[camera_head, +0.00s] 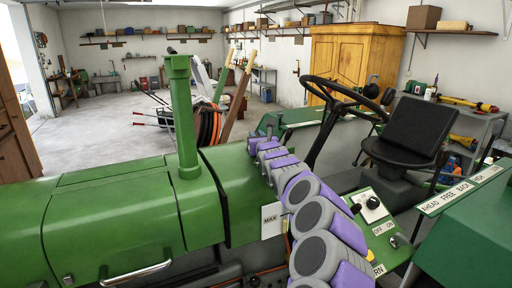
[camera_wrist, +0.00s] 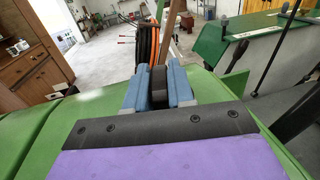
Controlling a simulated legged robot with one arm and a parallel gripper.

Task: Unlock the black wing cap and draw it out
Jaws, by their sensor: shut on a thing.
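The black wing cap (camera_wrist: 158,79) shows in the wrist view as a dark upright piece between the two blue fingers of my gripper (camera_wrist: 159,73). The fingers are shut on it, one on each side, above the green tractor bonnet. The cap's lower part and its seat are hidden behind the fingers and the dark plate of my wrist, so I cannot tell if it is turned or lifted. In the head view my gripper (camera_head: 261,138) is at the far end of my purple and grey arm, and the cap is not clear there.
A green upright pipe (camera_head: 182,115) stands on the bonnet (camera_head: 100,215), left of my arm. A black steering wheel (camera_head: 340,95), a black seat (camera_head: 408,130) and a panel with a knob (camera_head: 372,208) are to the right. Open garage floor (camera_head: 95,128) lies beyond.

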